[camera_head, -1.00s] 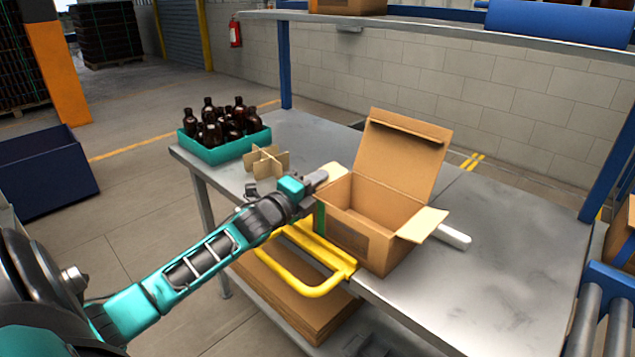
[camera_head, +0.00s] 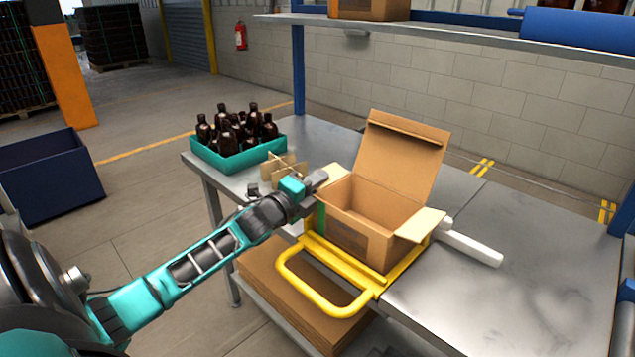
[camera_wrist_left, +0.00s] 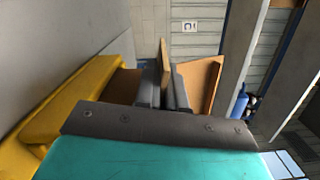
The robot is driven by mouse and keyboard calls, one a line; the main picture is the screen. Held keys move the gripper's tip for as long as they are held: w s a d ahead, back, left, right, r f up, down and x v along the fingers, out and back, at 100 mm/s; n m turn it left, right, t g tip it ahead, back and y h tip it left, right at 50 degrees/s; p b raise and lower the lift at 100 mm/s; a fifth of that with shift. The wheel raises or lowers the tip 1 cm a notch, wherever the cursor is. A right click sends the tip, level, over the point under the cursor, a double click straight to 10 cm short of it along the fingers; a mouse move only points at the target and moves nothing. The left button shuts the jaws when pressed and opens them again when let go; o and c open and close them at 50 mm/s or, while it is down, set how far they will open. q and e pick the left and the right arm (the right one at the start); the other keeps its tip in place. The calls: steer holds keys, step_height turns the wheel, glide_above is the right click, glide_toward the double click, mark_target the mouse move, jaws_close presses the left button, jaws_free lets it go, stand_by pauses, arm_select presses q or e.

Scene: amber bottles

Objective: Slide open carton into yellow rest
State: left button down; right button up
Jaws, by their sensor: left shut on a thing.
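The open carton (camera_head: 345,232) is brown cardboard, with its large lid flap raised at the back and a side flap folded out at the right. It stands upright at the yellow rest (camera_head: 325,305), whose front rail, looped handle and right side show around its base. I cannot tell whether it is fully seated. My left gripper (camera_head: 320,180) is shut on the carton's left flap or wall near the top rim. In the left wrist view, the fingers (camera_wrist_left: 167,90) close on a cardboard edge, with yellow at the left. My right gripper is not in view.
A teal tray (camera_head: 205,160) of amber bottles and a cardboard divider (camera_head: 283,170) stand left of the carton. A white bar (camera_head: 475,248) lies to its right. The grey table (camera_head: 520,290) is clear at right. Flat cardboard (camera_head: 290,300) lies on the shelf below.

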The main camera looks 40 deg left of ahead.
arm_select(q)
steer(key=c, duration=1.1)
jaws_free()
steer(key=shift+c, duration=0.2)
steer(key=shift+s, duration=0.1)
steer(key=s, duration=1.2)
steer(key=shift+s+d+f, duration=0.15)
steer(key=shift+s, duration=0.2)
